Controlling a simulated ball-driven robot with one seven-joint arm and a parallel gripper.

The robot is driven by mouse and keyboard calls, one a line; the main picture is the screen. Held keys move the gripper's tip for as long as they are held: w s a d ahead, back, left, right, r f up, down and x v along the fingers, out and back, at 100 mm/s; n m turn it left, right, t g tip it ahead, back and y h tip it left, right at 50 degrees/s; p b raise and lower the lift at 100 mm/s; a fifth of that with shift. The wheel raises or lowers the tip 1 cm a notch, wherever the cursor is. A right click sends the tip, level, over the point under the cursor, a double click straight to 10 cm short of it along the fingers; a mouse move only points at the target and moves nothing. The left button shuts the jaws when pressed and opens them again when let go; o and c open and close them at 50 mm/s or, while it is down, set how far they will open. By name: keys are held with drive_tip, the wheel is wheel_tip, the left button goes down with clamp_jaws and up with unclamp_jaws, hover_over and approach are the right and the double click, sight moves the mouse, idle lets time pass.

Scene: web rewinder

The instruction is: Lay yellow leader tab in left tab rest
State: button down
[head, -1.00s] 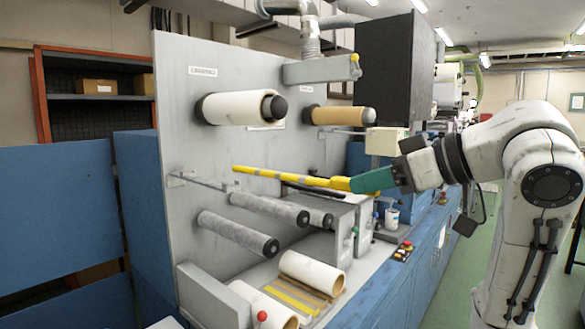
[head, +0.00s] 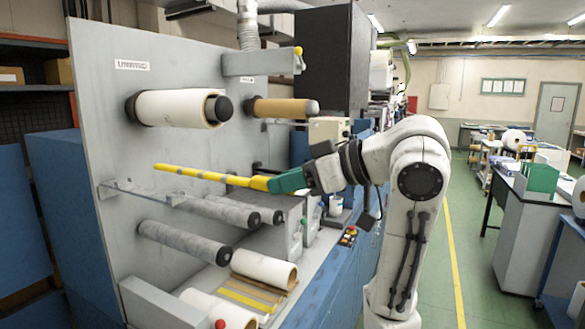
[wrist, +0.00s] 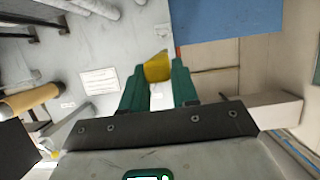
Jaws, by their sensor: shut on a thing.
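The yellow leader tab (head: 210,176) is a long yellow strip with grey bands, held out leftward from my gripper (head: 274,184) in front of the grey machine panel. My green jaws are shut on its right end. The wrist view shows its yellow end (wrist: 157,68) between the fingertips (wrist: 156,82). A thin grey bracket (head: 145,193), perhaps the left tab rest, sticks out of the panel below the tab's left end in the picture. The tab appears above it, with a visible gap. I cannot tell their depth difference.
A white roll (head: 175,108) and a brown roll (head: 280,108) are on spindles above the tab. Grey rollers (head: 185,243) lie below it. White rolls (head: 262,268) lie on the machine bed. A red-topped control box (head: 348,236) sits right of the rollers.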

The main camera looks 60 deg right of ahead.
sight(206, 172)
drive_tip(key=shift+w+a+f+p, duration=0.25)
drive_tip(key=shift+w+p, duration=0.25)
drive_tip(key=shift+p, duration=1.35)
drive_tip(key=shift+w+f+b, duration=0.25)
drive_tip(key=shift+w+b, duration=0.15)
drive_tip(key=shift+b, duration=0.3)
drive_tip(key=w+b, duration=0.3)
drive_tip(key=w, duration=0.1)
drive_tip(key=shift+w+b, duration=0.3)
drive_tip(key=shift+w+a+b, duration=0.1)
drive_tip(key=shift+w+b, duration=0.5)
drive_tip(key=shift+w, duration=0.85)
drive_tip(key=shift+w+a+b, duration=0.15)
drive_tip(key=shift+w+b, duration=0.7)
drive_tip(key=shift+w, duration=3.65)
drive_tip(key=shift+s+f+b, duration=0.1)
drive_tip(key=shift+f+b, duration=0.95)
drive_tip(key=shift+f, duration=1.15)
drive_tip(key=c, duration=0.8)
unclamp_jaws()
